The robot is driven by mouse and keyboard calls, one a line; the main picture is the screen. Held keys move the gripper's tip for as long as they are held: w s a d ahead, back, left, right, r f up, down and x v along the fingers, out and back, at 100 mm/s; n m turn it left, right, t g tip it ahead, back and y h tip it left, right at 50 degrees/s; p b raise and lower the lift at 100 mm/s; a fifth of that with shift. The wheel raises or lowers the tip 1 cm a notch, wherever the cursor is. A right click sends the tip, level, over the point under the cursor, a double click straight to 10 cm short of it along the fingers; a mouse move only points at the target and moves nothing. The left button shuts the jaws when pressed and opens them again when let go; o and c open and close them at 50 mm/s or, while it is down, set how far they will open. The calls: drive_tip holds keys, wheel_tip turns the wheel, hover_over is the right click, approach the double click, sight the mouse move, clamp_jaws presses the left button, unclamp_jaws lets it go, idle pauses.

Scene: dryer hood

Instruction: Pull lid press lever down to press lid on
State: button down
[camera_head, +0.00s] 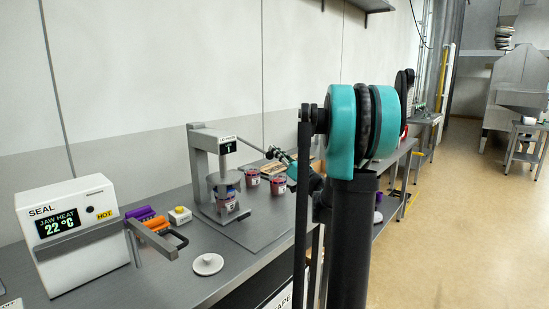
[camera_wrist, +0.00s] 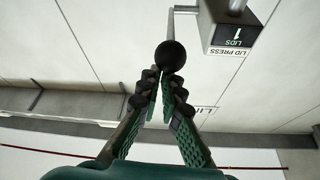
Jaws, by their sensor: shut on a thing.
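The lid press (camera_head: 200,160) is a grey stand on the bench in the head view. A jar with dark red contents (camera_head: 227,202) stands under the press plate. The lever (camera_head: 252,144) runs from the press head to the right; in the wrist view it ends in a black ball knob (camera_wrist: 170,56). My gripper (camera_wrist: 164,80) is shut on the knob at its fingertips; in the head view it is small (camera_head: 280,156) and partly hidden by my arm.
A sealer (camera_head: 75,230) reading "JAW HEAT 22 °C" stands at the left. A white lid (camera_head: 207,264) lies on the front bench. More jars (camera_head: 278,184) stand right of the press. Purple and orange items (camera_head: 146,216) lie near the sealer. Open floor is at right.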

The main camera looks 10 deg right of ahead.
drive_tip(key=s+d+f, duration=0.1)
drive_tip(key=s+d, duration=0.4)
drive_tip(key=s, duration=0.2)
drive_tip(key=shift+s+d, duration=0.25)
drive_tip(key=shift+s, duration=0.15)
drive_tip(key=shift+s+d, duration=0.1)
